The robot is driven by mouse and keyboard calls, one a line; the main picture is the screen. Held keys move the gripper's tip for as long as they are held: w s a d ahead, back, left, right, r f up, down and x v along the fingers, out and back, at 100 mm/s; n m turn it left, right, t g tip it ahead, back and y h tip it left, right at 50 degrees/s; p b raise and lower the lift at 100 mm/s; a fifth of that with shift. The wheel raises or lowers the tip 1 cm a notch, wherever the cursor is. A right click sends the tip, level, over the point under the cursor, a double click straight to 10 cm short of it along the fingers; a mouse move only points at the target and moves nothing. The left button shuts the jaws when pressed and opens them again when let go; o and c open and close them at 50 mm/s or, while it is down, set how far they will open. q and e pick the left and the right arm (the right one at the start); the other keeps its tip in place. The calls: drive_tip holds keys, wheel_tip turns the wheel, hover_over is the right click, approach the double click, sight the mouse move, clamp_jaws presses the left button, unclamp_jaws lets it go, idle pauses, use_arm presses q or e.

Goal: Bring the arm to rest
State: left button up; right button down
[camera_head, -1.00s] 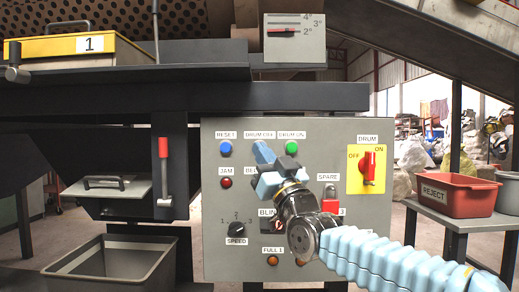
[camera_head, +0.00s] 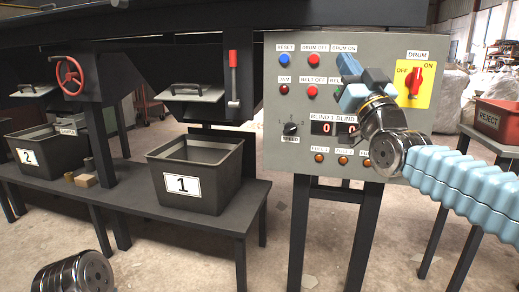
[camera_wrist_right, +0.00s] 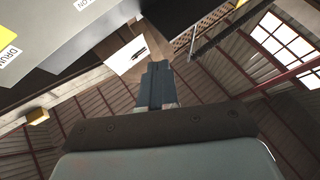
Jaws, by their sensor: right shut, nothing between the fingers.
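My right arm comes in from the right in the head view, with a light blue ribbed sleeve. My right gripper (camera_head: 350,92) is shut and empty, in front of the upper right part of the grey control panel (camera_head: 290,195). It hides part of the belt button row and one counter display. I cannot tell whether it touches the panel. In the right wrist view the closed fingers (camera_wrist_right: 156,82) point up past the panel's edge, with nothing held. My left gripper is not in view.
The red drum switch (camera_head: 415,80) on its yellow plate is close right of the gripper. A red reject bin (camera_head: 497,122) stands farther right. Black bins one (camera_head: 195,172) and two (camera_head: 38,155) stand on a low table (camera_head: 235,212) at left.

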drive_tip(key=w+a+f+g+p, duration=0.1)
drive_tip(key=w+f+g, duration=0.15)
drive_tip(key=f, duration=0.55)
drive_tip(key=w+a+f+m+g+h+p, duration=0.15)
drive_tip(key=w+f, duration=0.25)
drive_tip(key=f, duration=0.5)
drive_tip(key=w+a+f+n+g+p, duration=0.1)
drive_tip(key=w+a+f+g, duration=0.15)
drive_tip(key=f, duration=0.55)
wheel_tip(320, 180, down, 21)
drive_tip(key=s+m+g+h+p, duration=0.1)
drive_tip(key=s+m+g+p, duration=0.15)
drive_tip(key=g, duration=0.35)
drive_tip(key=s+f+g+p, duration=0.3)
drive_tip(key=s+f+g, duration=0.3)
drive_tip(key=s+f, duration=1)
drive_tip(key=s+f+m+g+p, duration=0.1)
drive_tip(key=s+f, duration=0.3)
drive_tip(key=s, duration=0.4)
drive_tip(key=s+f+m+g+p, duration=0.1)
drive_tip(key=s+f+g, duration=0.3)
drive_tip(key=s, duration=0.5)
drive_tip(key=shift+a+f, duration=0.3)
drive_tip(key=shift+f, duration=0.35)
